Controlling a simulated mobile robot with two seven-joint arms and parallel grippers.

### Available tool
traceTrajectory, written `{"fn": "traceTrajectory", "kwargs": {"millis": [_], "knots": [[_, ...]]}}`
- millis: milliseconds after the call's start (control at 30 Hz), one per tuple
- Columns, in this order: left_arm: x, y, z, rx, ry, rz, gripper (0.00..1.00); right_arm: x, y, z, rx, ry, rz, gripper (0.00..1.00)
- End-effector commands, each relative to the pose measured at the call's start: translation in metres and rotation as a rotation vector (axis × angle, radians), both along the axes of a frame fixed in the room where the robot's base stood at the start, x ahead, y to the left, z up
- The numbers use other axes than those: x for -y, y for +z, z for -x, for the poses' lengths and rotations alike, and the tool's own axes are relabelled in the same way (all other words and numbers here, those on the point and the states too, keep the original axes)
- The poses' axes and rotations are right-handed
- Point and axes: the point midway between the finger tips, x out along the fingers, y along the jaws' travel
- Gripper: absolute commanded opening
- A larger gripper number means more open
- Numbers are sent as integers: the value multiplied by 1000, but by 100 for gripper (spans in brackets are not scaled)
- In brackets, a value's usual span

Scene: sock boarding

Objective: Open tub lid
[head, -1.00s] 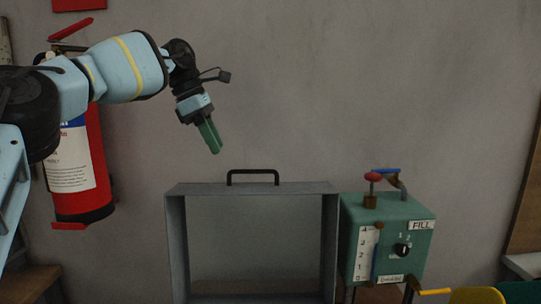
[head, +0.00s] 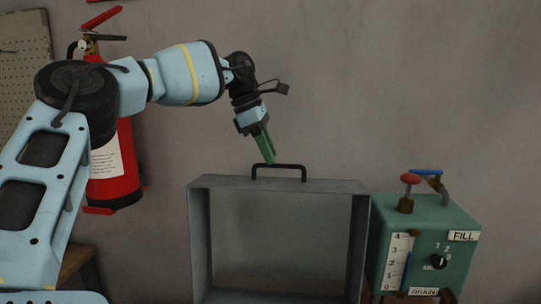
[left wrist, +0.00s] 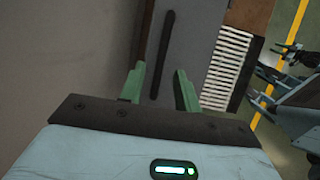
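A grey box-like frame (head: 198,240) stands in front of the wall in the head view, with a dark handle (head: 278,167) on its top edge. I cannot tell from these views where the tub lid divides from the tub body. My left gripper (head: 267,158) points down just above the handle's left part. In the left wrist view its green fingers (left wrist: 160,88) are apart, with nothing held. The dark handle bar (left wrist: 163,55) lies beyond and between them, lengthwise in the picture.
A green control box (head: 455,265) with a red knob, a blue lever and FILL and DRAIN labels stands right of the frame. A red fire extinguisher (head: 121,188) hangs on the wall behind my left arm. The wall above the frame is bare.

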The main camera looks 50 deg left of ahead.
Motion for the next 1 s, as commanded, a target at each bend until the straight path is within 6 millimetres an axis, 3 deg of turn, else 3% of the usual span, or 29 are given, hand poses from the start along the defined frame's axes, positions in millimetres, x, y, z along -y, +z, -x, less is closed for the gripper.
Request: {"fn": "traceTrajectory", "kwargs": {"millis": [200, 467, 733, 1000], "knots": [[4, -15, -4, 0, 1, 0, 33, 0, 3, -7, 14, 0, 0, 36], [4, -16, -5, 0, 1, 0, 33, 0, 4, -10, 20, 0, 0, 36], [4, -16, -5, 0, 1, 0, 0, 0, 4, -8, 17, 0, 0, 36], [4, -16, -5, 1, 0, 0, 0, 1, 3, -3, 9, 1, 1, 36]]}}
